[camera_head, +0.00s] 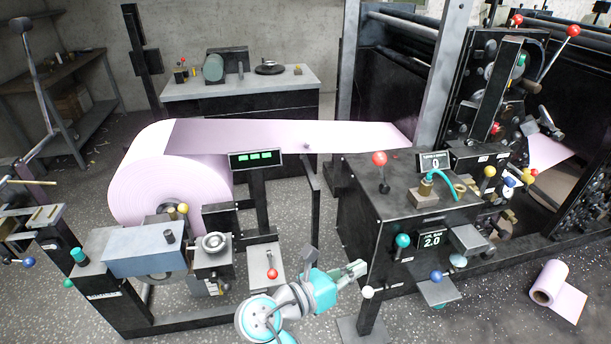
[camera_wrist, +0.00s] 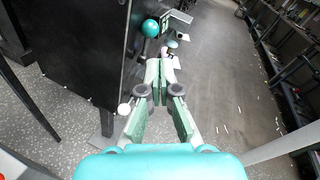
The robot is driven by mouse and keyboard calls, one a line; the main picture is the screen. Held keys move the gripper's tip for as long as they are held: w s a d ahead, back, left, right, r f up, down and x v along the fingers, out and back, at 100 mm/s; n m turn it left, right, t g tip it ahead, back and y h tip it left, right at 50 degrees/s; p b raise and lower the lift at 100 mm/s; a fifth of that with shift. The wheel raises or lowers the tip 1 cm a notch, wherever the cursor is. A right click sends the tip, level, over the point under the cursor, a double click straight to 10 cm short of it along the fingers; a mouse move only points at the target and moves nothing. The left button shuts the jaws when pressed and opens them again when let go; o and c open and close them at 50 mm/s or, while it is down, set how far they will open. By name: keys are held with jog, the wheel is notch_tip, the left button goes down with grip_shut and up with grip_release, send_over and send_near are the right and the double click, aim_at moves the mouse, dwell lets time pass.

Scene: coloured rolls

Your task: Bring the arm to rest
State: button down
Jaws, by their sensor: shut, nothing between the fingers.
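My arm reaches up from the bottom middle of the head view, with its teal and grey links in front of the machine. My gripper (camera_head: 357,268) points right, just left of the black control cabinet (camera_head: 370,225). In the wrist view its two pale green fingers (camera_wrist: 160,75) are together at the tips, with nothing seen between them. The gripper looks empty and holds no roll. A white ball knob (camera_head: 367,292) is close to the fingers in the head view; it also shows left of them in the wrist view (camera_wrist: 124,109).
A large pale pink roll (camera_head: 150,195) sits at left, its web running right. A red knob (camera_head: 272,274) stands left of my gripper, a teal knob (camera_head: 403,240) on the cabinet. A small pink roll (camera_head: 545,296) lies on the floor at right. Speckled floor is open at lower right.

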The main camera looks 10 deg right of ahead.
jog(key=s+d+f+t+y, duration=0.2)
jog(key=f+y, duration=0.1)
jog(key=f, duration=0.4)
jog(key=s+d+f+t+y, duration=0.2)
jog(key=f+t, duration=0.1)
jog(key=f, duration=0.3)
jog(key=s+a+f+m+t+y, duration=0.1)
jog(key=s+f+m+y, duration=0.45)
jog(key=s+f, duration=0.35)
jog(key=s+a+r+m+t+y, duration=0.1)
jog(key=s+a+m+y, duration=0.1)
jog(key=s+m, duration=0.35)
jog(key=s+a+r+m+y, duration=0.1)
jog(key=s+a+m+y, duration=0.15)
jog(key=s, duration=0.55)
jog(key=s+r+m+t, duration=0.2)
jog(key=s+r+m, duration=0.8)
jog(key=r+m, duration=0.2)
jog(key=shift+d+y, duration=0.2)
jog(key=shift+y, duration=0.2)
